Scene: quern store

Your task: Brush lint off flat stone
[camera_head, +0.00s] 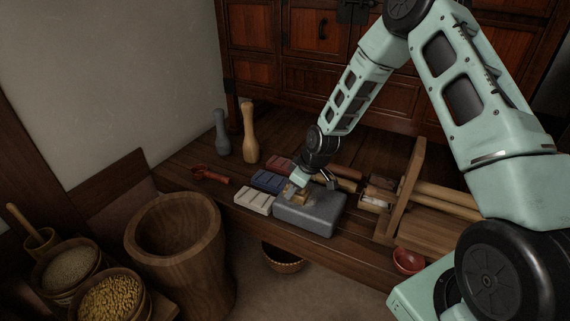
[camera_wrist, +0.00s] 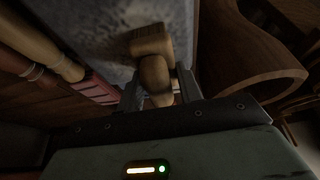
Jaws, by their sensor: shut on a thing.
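The flat stone (camera_head: 318,215) is a thick grey speckled block near the front edge of the dark wooden platform. My gripper (camera_head: 297,189) is over its left end, pointing down. It is shut on a tan wooden brush (camera_wrist: 152,42), whose rounded handle sits between the two fingers (camera_wrist: 160,92). The brush's wider head lies against or just above the stone's grey top, which fills the upper part of the wrist view (camera_wrist: 95,22); I cannot tell if it touches. The bristles are hidden. I cannot make out any lint on the stone.
White (camera_head: 254,202), blue (camera_head: 268,181) and red (camera_head: 280,163) blocks lie left of the stone. A wooden frame with rollers (camera_head: 408,190) stands right. A large wooden mortar (camera_head: 180,265) stands on the floor.

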